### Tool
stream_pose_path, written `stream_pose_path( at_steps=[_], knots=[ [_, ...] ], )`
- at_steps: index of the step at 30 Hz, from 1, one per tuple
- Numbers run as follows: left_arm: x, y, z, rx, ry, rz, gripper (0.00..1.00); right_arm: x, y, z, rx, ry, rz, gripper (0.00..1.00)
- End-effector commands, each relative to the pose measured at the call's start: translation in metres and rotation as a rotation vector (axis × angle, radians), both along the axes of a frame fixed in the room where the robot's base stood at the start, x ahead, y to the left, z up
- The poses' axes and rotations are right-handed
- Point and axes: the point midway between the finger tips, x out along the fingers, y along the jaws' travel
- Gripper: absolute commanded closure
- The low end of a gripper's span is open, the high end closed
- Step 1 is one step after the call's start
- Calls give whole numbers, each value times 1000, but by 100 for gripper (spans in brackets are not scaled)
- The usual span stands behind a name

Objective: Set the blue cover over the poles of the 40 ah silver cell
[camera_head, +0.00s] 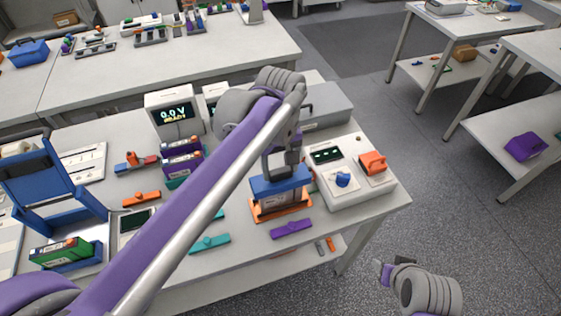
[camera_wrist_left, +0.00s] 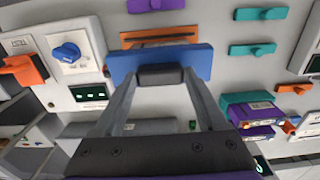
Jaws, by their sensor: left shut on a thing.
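My left gripper (camera_head: 283,168) is shut on the blue cover (camera_head: 279,183). In the left wrist view the cover (camera_wrist_left: 190,62) spans across in front of my left gripper (camera_wrist_left: 160,76). The silver cell (camera_head: 272,204) stands in an orange holder (camera_head: 281,214), directly below the cover in the head view. The cover hides the cell's top and poles, and I cannot tell whether it touches them. In the left wrist view the orange holder (camera_wrist_left: 158,38) shows partly behind the cover. My right gripper (camera_head: 384,272) is at the lower right, clear of the table; its jaw opening is unclear.
A white unit with a blue knob (camera_head: 343,180) and an orange part (camera_head: 373,162) stands right of the cell. Purple (camera_head: 291,229) and teal (camera_head: 209,243) covers lie in front. Purple cells (camera_head: 182,148), a 0.0 V display box (camera_head: 173,113) and a green cell (camera_head: 60,252) stand left.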

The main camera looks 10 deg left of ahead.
Motion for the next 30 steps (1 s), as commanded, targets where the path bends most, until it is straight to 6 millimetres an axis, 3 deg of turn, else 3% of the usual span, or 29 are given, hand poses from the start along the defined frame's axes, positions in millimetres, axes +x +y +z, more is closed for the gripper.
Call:
stream_pose_path(
  at_steps=[6, 28, 29, 30],
  knots=[
    [0, 0, -14, 0, 0, 0, 89, -4, 0, -10, 0, 7, 0, 50],
    [0, 0, -16, 0, 0, 0, 89, -3, 0, -10, 0, 7, 0, 50],
    [0, 0, -16, 0, 0, 0, 22, -3, 0, -10, 0, 7, 0, 50],
    [0, 0, -16, 0, 0, 0, 15, -3, 0, -10, 0, 7, 0, 50]
  ],
)
